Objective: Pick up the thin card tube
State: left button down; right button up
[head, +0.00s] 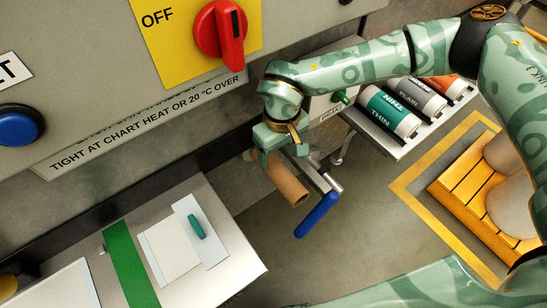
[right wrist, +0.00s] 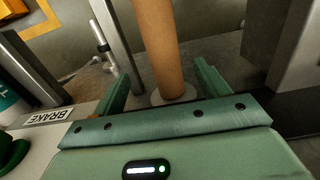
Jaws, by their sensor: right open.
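A plain brown card tube (head: 287,183) shows in the head view just below my right gripper (head: 277,143). Its upper part is hidden by the gripper. In the right wrist view, the tube (right wrist: 159,50) runs between the two green fingers of my right gripper (right wrist: 163,72), with a visible gap on each side. A pale round disc (right wrist: 174,95) shows at its near end. My right gripper is open around the tube. My left gripper is out of view.
A metal crank with a blue handle (head: 318,213) is close beside the tube. A rack (head: 372,135) holds rolls, including a teal one marked THIN (head: 389,112). A grey machine panel with a red knob (head: 220,33) stands behind. A yellow slatted platform (head: 465,195) is at right.

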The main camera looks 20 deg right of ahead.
aim_at(279, 169)
jog(key=f+b, duration=0.1)
jog(key=f, duration=0.2)
jog(key=f+b, duration=0.1)
jog(key=f, duration=0.3)
jog(key=shift+s+a+b, duration=0.2)
jog(key=shift+b, duration=0.2)
jog(key=shift+f, duration=0.2)
jog(key=shift+r, duration=0.1)
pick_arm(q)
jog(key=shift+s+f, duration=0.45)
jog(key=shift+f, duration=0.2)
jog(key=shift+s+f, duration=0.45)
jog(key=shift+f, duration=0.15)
pick_arm(e)
jog(key=c, duration=1.1)
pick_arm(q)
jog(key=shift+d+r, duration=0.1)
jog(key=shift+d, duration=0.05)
pick_arm(e)
jog(key=shift+r, duration=0.1)
